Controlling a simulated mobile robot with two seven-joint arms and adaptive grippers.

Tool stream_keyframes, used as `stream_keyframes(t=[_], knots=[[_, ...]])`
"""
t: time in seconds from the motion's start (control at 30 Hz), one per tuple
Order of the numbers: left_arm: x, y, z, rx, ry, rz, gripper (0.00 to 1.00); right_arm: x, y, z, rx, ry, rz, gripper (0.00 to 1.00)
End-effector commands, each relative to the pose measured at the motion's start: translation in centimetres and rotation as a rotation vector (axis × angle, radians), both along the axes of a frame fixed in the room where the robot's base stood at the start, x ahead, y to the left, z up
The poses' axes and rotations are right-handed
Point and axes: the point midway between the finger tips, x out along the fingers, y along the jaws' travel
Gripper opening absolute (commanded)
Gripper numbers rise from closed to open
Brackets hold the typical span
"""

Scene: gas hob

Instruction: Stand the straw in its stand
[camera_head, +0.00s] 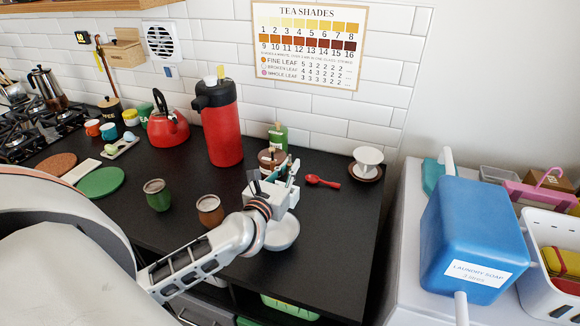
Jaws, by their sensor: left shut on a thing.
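My left gripper (284,174) is over the right part of the black counter, fingers pointing away toward the back wall. It is shut on a thin piece, which looks like the straw; the fingers hide most of it. A round brown piece (267,156) stands just behind the gripper and is partly covered by it. It may be the straw's stand, but I cannot tell. Whether the straw touches it is also hidden. My right gripper is not in view.
A white bowl (282,233) sits below the gripper. A green cup (158,196) and a brown cup (210,211) stand left. A red spoon (323,181), a white cup (367,160) and a green bottle (278,135) are nearby. A red flask (222,135) stands behind.

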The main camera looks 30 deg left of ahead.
Motion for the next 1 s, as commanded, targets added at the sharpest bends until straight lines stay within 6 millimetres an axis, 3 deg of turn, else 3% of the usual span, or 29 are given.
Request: stream_keyframes(t=[0.43,0.47,0.5,0.53,0.77,0.8,1.0], knots=[[0.0,0.0,-0.54,0.0,0.0,0.0,0.0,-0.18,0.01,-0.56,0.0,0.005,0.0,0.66],[0.0,-0.01,-0.49,0.0,0.0,0.0,0.17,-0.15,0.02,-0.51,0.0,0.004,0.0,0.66],[0.01,0.0,-0.47,0.0,0.0,0.0,0.27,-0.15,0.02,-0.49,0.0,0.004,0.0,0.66],[0.01,0.0,-0.46,0.0,0.0,0.0,0.29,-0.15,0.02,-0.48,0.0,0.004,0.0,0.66],[0.0,0.0,-0.46,0.0,0.0,0.0,0.29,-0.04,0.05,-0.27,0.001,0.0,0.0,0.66],[0.0,0.0,-0.47,0.0,0.0,0.0,0.21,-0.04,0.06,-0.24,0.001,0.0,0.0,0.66],[0.0,0.0,-0.47,0.001,0.0,0.0,0.2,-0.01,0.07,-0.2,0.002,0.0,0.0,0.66]])
